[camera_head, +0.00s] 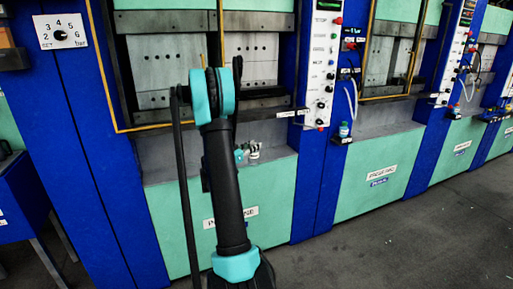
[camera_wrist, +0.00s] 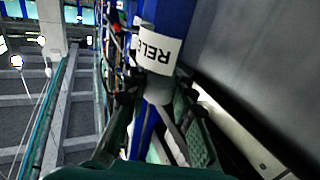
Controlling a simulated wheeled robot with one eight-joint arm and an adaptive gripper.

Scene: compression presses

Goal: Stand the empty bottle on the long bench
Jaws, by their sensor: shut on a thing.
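In the wrist view, my gripper (camera_wrist: 160,108) is shut on a bottle (camera_wrist: 158,52). The bottle has a white label with letters starting "RELE", upside down in the picture. Its lower part shows greyish between the dark fingers; its contents cannot be made out. In the head view my arm reaches toward the nearest press, and the gripper is mostly hidden behind it. A small white-labelled bottle (camera_head: 254,151) shows just right of the arm; I cannot tell whether it is the held one. I cannot make out the long bench in either view.
Blue and green presses stand in a row. A bottle with a blue label (camera_head: 343,130) sits on a small bracket (camera_head: 342,141) between two presses. A blue table (camera_head: 22,205) stands at the left edge. The grey floor (camera_head: 420,235) at the right is clear.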

